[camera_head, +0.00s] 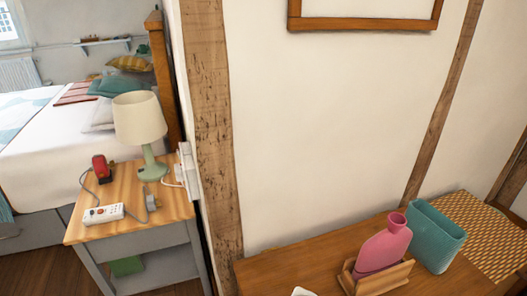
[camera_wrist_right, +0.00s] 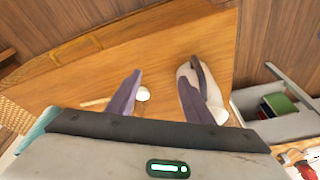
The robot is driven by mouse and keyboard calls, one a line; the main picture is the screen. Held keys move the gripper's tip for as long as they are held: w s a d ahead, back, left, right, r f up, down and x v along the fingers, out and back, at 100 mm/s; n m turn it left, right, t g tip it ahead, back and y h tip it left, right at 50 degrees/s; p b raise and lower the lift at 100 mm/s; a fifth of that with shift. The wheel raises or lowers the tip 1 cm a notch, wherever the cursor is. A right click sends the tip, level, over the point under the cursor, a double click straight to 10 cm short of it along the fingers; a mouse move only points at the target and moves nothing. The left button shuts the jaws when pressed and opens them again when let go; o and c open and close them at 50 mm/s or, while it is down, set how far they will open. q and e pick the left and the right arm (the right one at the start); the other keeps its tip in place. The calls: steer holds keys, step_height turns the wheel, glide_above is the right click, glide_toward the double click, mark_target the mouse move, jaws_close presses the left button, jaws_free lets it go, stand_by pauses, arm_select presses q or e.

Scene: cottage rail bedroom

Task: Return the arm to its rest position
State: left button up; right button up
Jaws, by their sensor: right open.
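My right gripper (camera_wrist_right: 166,68) shows only in the right wrist view. Its two dark fingers are apart, and nothing is gripped between them. It is over a brown wooden tabletop (camera_wrist_right: 190,40), seen from above. A small round white thing (camera_wrist_right: 143,94) shows between the fingers, close to the left one. A pale, smooth shape (camera_wrist_right: 184,73) shows beside and behind the right finger; I cannot tell what it is. Neither arm shows in the head view, and my left gripper is in neither view.
In the head view, the wooden table (camera_head: 275,269) holds a pink vase (camera_head: 382,250) in a wooden holder (camera_head: 384,282) and a teal container (camera_head: 437,236). At left, a nightstand (camera_head: 168,211) carries a lamp (camera_head: 140,120), a red device (camera_head: 101,168) and a white power strip (camera_head: 103,214). A wall stands behind.

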steer(key=s+d+r+n, duration=0.2)
steer(key=s+r+n, duration=0.1)
steer(key=s, duration=0.9)
steer(key=w+a+f+t+y+p, duration=0.2)
steer(key=w+a+f+t, duration=0.2)
steer(key=a+f+t, duration=0.1)
step_height(320, 180, down, 3)
steer(key=shift+w+a+r+n+p, duration=0.2)
steer(key=shift+a+n+p, duration=0.1)
steer(key=shift+a, duration=0.15)
